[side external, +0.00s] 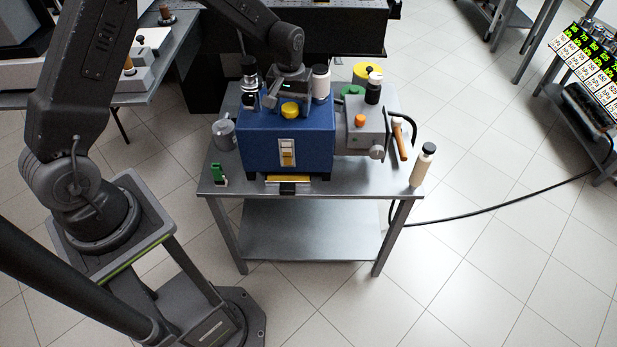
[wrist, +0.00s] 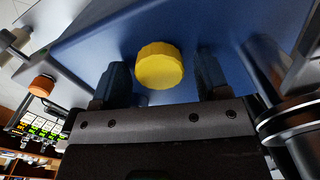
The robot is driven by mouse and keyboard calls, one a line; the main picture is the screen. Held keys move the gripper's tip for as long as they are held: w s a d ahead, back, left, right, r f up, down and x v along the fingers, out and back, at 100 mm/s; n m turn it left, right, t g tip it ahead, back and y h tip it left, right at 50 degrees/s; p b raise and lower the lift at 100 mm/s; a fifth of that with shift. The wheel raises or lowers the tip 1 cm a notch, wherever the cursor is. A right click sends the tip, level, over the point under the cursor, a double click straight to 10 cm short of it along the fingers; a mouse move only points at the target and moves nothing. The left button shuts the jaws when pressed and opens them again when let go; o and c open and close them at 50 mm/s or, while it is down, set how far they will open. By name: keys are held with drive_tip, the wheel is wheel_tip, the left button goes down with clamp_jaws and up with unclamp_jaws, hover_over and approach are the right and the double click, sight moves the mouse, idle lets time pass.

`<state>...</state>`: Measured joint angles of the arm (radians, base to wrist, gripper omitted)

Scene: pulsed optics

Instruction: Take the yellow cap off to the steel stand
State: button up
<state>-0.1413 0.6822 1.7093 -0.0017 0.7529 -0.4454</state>
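The yellow cap (side external: 290,110) sits on top of the blue box (side external: 287,135). In the wrist view the yellow cap (wrist: 160,66) shows as a ribbed round knob against the blue surface. My gripper (side external: 289,103) is over the box top with its fingers at the cap. In the wrist view my gripper (wrist: 162,74) is open, one finger on each side of the cap with a gap on both sides. The box stands on a steel table (side external: 225,188); I cannot tell which surface is the steel stand.
A black-topped bottle (side external: 250,85) and a white bottle (side external: 320,85) stand close on either side of my gripper. A grey block with an orange knob (side external: 360,120) is to the right. A cream bottle (side external: 423,165) stands at the right front corner. The lower shelf (side external: 310,240) is clear.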

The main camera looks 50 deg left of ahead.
drive_tip(key=c, duration=1)
drive_tip(key=shift+o, duration=0.2)
drive_tip(key=n, duration=0.4)
drive_tip(key=shift+s+f+n, duration=0.1)
drive_tip(key=shift+n, duration=0.3)
drive_tip(key=shift+n, duration=0.9)
drive_tip(key=o, duration=0.5)
drive_tip(key=shift+n, duration=0.4)
clamp_jaws()
